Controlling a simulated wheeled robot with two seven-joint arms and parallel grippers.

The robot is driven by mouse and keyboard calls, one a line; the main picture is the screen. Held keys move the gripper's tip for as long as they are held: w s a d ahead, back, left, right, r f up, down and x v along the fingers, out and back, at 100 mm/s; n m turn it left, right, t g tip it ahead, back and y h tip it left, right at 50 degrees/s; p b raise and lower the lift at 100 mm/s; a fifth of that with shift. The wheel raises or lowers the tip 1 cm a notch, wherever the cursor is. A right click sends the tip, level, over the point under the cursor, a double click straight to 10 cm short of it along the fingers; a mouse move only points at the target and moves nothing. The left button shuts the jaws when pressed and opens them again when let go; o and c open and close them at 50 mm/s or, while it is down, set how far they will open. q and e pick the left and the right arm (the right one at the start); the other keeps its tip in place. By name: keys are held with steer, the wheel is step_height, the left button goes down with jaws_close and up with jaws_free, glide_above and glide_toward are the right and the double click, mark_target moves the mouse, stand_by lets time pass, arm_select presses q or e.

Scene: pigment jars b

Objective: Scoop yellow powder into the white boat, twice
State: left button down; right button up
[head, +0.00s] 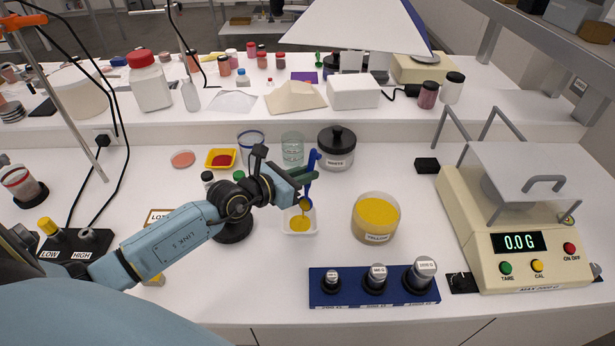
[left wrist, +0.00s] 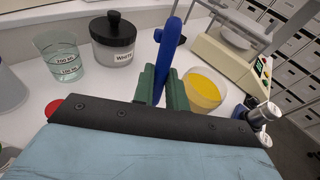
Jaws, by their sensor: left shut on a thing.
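My left gripper (head: 302,180) is shut on a blue scoop (head: 312,163), held upright above the white boat (head: 286,226). The scoop's handle also shows in the left wrist view (left wrist: 169,44), between the green fingers. Yellow powder shows at the scoop's lower end (head: 304,205), just over the boat. The boat has some yellow powder (head: 299,223) in it. The open jar labelled YELLOW (head: 375,230) stands to the right of the boat, full of yellow powder; it also shows in the left wrist view (left wrist: 204,90). My right gripper is not in view.
A lidded WHITE jar (head: 336,152) and a glass beaker (head: 292,150) stand behind the gripper. A blue weight stand (head: 340,297) lies in front, and a balance (head: 515,240) reading 0.0 G stands at the right.

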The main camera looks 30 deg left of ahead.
arm_select(q)
steer(key=shift+s+a+t+h+b, duration=0.15)
steer(key=shift+s+t+b, duration=0.35)
steer(key=shift+b, duration=0.65)
steer(key=shift+s+t+h+b, duration=0.15)
steer(key=shift+s+t+b, duration=0.3)
steer(key=shift+b, duration=0.65)
